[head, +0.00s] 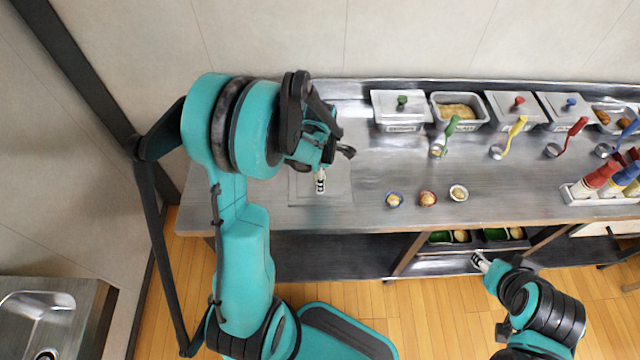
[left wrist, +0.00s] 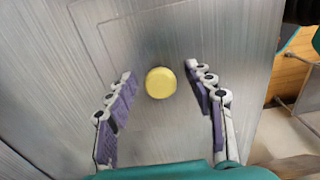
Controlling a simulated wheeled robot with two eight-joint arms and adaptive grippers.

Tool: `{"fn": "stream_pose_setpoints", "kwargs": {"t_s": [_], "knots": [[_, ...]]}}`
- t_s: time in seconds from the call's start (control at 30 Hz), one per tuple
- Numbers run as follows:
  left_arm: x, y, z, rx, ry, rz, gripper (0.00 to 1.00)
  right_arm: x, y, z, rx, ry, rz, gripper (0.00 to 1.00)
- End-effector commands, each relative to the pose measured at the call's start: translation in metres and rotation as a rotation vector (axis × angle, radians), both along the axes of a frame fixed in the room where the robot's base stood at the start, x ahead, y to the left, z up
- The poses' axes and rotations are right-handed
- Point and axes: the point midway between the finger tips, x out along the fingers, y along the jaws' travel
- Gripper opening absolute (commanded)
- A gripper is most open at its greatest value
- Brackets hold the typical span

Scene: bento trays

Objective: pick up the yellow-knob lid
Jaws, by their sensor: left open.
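The yellow knob (left wrist: 161,83) shows in the left wrist view as a round yellow top, between the two fingers of my left gripper (left wrist: 158,71). The fingers are open, with a gap on each side of the knob. The lid (left wrist: 150,30) under it is a flat metal square lying on the counter. In the head view, the lid (head: 340,193) is a faint square at the left part of the counter, its knob hidden by my left gripper (head: 334,168). My right gripper (head: 477,260) is low in front of the counter, away from the lid; its finger opening is unclear.
An uncovered tray (head: 434,108) with yellowish food stands at the back, beside trays with green-knob (head: 402,102), red-knob (head: 519,101) and blue-knob (head: 571,103) lids. Several coloured ladles lie before them. Three small bowls (head: 428,199) stand right of the lid. A bottle rack (head: 580,196) is far right.

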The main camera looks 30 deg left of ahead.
Motion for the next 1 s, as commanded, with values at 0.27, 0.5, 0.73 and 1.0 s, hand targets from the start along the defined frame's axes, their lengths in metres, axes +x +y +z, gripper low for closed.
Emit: {"fn": "stream_pose_setpoints", "kwargs": {"t_s": [0.27, 0.5, 0.73, 1.0], "knots": [[0.0, 0.0, 0.001, 0.0, 0.0, 0.0, 0.08, 0.0, 0.0, 0.001, 0.0, 0.0, 0.0, 0.48], [0.0, 0.0, 0.001, 0.0, 0.0, 0.0, 0.0, 0.0, 0.0, 0.001, 0.0, 0.0, 0.0, 0.48], [0.0, 0.0, 0.007, 0.0, 0.0, 0.0, 0.0, 0.0, 0.0, 0.004, 0.0, 0.0, 0.0, 0.48], [-0.001, 0.0, 0.049, 0.0, 0.0, 0.0, 0.0, 0.0, 0.0, 0.024, 0.0, 0.0, 0.0, 0.48]]}}
